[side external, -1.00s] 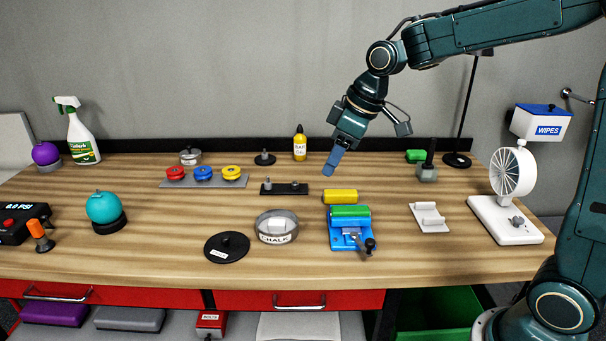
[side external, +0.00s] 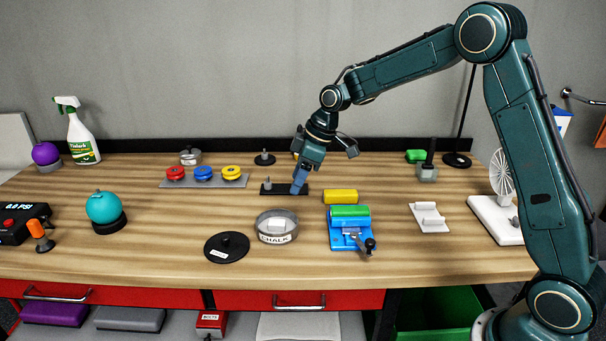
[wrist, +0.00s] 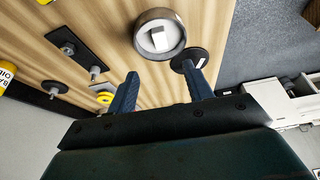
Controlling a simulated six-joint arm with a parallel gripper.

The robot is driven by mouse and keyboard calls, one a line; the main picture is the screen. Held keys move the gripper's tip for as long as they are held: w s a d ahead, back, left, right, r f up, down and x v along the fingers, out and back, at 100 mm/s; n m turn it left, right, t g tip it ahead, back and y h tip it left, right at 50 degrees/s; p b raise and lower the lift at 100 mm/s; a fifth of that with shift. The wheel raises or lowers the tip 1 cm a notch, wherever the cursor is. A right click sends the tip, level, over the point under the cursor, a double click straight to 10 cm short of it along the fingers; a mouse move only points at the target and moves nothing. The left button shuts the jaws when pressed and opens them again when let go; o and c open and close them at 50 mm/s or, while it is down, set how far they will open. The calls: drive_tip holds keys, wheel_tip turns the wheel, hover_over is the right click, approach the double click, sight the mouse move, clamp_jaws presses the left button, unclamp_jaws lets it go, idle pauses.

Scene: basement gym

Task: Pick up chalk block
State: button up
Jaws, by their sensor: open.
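The white chalk block (side external: 277,225) lies inside a round grey bowl (side external: 259,224) labelled CHALK, near the middle of the bench. The wrist view also shows the block (wrist: 160,39) in the bowl (wrist: 141,30), ahead of the fingertips. My gripper (side external: 298,188) is above the bench, behind and slightly right of the bowl in the side view. Its two blue fingers (wrist: 160,72) are apart in the wrist view, with nothing between them.
A blue vise with a green block (side external: 350,212) and a yellow block (side external: 340,196) stand to the right. A black plate with pegs (side external: 270,188) is behind the bowl.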

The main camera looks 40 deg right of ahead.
hover_over(276, 222)
drive_tip(key=s+d, duration=0.2)
drive_tip(key=shift+f, duration=3.9)
drive_tip(key=shift+x, duration=2.6)
drive_tip(key=shift+w+a, duration=0.1)
drive_tip(key=c, duration=1.1)
